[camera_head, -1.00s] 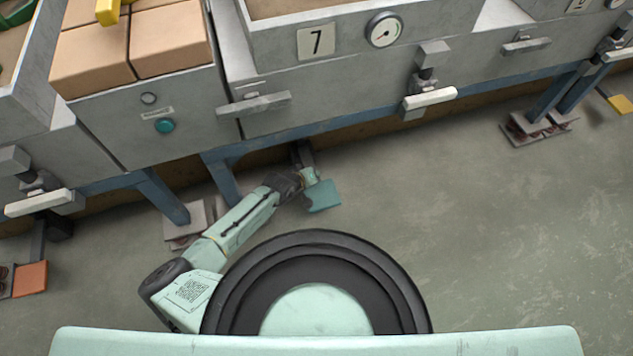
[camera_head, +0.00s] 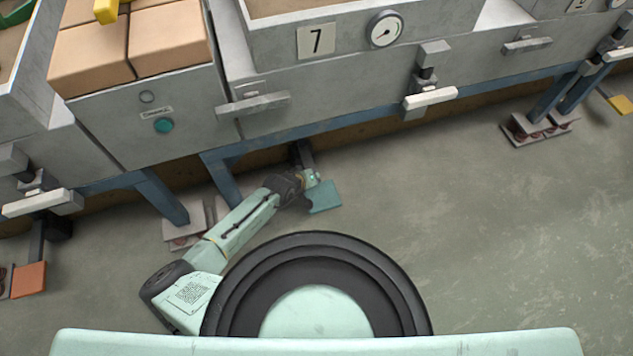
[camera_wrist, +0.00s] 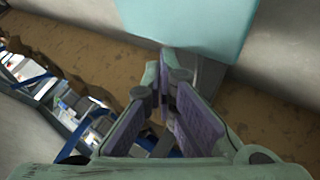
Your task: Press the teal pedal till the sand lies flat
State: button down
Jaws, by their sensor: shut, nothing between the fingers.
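The teal pedal (camera_head: 325,198) sits low at the foot of the bench, below the station marked 7. It also shows as a pale teal plate at the top of the wrist view (camera_wrist: 190,22). My gripper (camera_head: 311,180) is shut and empty at the pedal's left rear edge. In the wrist view my closed fingertips (camera_wrist: 165,58) point toward the pedal's near edge; whether they touch it I cannot tell. A brown surface, perhaps the sand (camera_head: 290,7), shows only as a strip in box 7 at the top edge; its flatness cannot be judged.
Blue bench legs (camera_head: 165,196) stand left of my arm. An orange pedal (camera_head: 29,279) lies far left and a yellow one (camera_head: 621,104) far right. A gauge (camera_head: 385,29) and a white-handled lever (camera_head: 430,97) are on the bench front. Floor to the right is clear.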

jog(key=shift+s+d+f+b, duration=0.1)
jog(key=shift+s+f+b, duration=0.05)
jog(key=shift+f+b, duration=0.9)
jog(key=shift+s+d+f+b, duration=0.15)
jog(key=shift+f+b, duration=0.55)
jog(key=shift+f, duration=0.6)
dwell(1.1)
jog(key=shift+r, duration=0.15)
jog(key=shift+r+p, duration=1.6)
jog(key=shift+r, duration=0.15)
jog(key=shift+w+a+r+p, duration=0.1)
jog(key=shift+r+p, duration=0.3)
jog(key=shift+r, duration=0.15)
jog(key=shift+w+a+r+p, duration=0.1)
jog(key=shift+r+p, duration=0.25)
jog(key=shift+r, duration=0.2)
jog(key=shift+r, duration=0.1)
jog(key=shift+w+r+p, duration=0.15)
jog(key=shift+r+p, duration=1.85)
jog(key=shift+r, duration=0.4)
